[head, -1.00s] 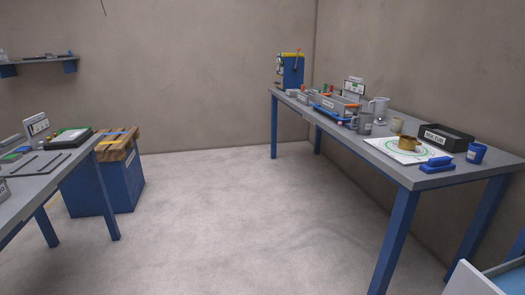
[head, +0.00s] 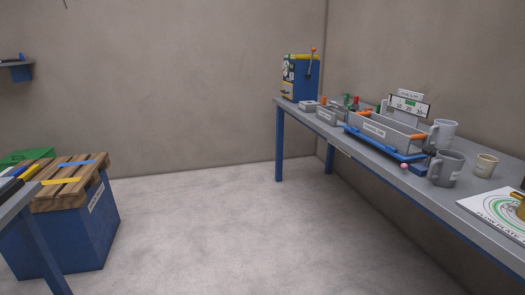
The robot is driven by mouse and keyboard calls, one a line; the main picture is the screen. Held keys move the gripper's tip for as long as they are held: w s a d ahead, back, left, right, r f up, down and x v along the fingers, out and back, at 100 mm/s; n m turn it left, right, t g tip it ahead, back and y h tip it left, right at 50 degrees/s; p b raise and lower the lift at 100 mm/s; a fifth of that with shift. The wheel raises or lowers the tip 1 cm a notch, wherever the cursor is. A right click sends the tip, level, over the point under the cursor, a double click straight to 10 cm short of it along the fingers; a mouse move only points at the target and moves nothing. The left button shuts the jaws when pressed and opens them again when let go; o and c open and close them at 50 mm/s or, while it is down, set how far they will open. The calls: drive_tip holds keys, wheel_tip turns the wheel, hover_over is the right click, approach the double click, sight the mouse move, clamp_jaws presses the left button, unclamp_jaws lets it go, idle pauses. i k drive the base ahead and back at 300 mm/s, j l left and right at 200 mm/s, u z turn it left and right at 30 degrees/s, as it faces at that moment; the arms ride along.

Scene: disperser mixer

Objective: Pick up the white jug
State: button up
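A whitish jug (head: 443,134) with a handle on its left stands upright at the back of the right-hand table, near the wall. A grey jug (head: 446,168) with a label stands in front of it and overlaps its lower part in the picture. A small cream cup (head: 485,166) stands to the right of the grey jug. My gripper does not show in the head view.
The grey table (head: 390,174) with blue legs also holds a grey bin on a blue tray (head: 400,149), a blue machine (head: 301,78) and a white flow plate sheet (head: 497,210). A blue crate (head: 75,235) with a wooden top stands left. The middle floor is clear.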

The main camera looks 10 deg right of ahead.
sight(443, 132)
drive_tip(key=i+z, duration=0.15)
drive_tip(key=i, duration=0.35)
drive_tip(key=i+j+z, duration=0.15)
drive_tip(key=i, duration=0.3)
drive_tip(key=i+j+z, duration=0.15)
drive_tip(key=i, duration=0.3)
